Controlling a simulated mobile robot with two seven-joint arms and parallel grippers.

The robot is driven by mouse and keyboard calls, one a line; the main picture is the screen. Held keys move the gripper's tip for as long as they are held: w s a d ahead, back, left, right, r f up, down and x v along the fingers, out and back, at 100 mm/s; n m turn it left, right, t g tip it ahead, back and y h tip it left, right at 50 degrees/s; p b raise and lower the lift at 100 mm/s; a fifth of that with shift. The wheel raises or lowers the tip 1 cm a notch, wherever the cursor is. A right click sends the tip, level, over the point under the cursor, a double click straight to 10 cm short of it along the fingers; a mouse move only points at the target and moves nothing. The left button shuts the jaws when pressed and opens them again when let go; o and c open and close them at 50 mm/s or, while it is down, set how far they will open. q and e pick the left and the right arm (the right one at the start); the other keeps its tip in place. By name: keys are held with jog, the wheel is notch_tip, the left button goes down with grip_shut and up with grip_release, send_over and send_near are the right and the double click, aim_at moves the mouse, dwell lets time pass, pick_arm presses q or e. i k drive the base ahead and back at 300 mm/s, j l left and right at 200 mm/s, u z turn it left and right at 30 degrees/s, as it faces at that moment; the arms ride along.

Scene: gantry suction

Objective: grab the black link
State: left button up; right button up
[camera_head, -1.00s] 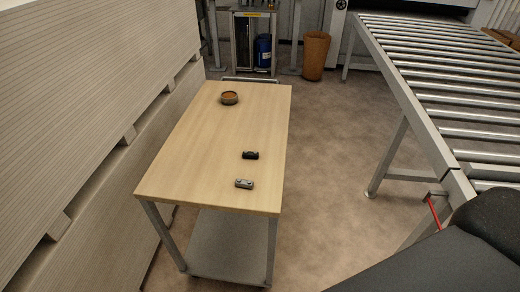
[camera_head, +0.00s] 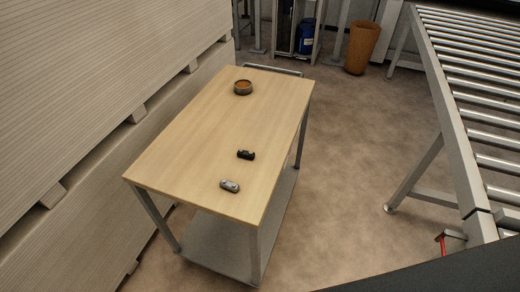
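The black link (camera_head: 246,155) lies on the light wooden top of a trolley table (camera_head: 190,140), right of its middle. A grey link (camera_head: 230,186) lies just in front of it, near the table's front right corner, apart from it. Neither gripper shows in the head view. A dark part of my own body shows at the lower right edge.
Stacked pale boards (camera_head: 90,90) line the left side. A roller conveyor (camera_head: 480,105) stands to the right, with bare floor (camera_head: 350,170) between. A brown bin (camera_head: 362,47) stands behind.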

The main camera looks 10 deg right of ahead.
aim_at(246, 154)
jog(key=i+l, duration=0.1)
jog(key=l, duration=0.4)
jog(key=i+l, duration=0.1)
jog(key=l, duration=0.85)
jog(key=i, duration=0.05)
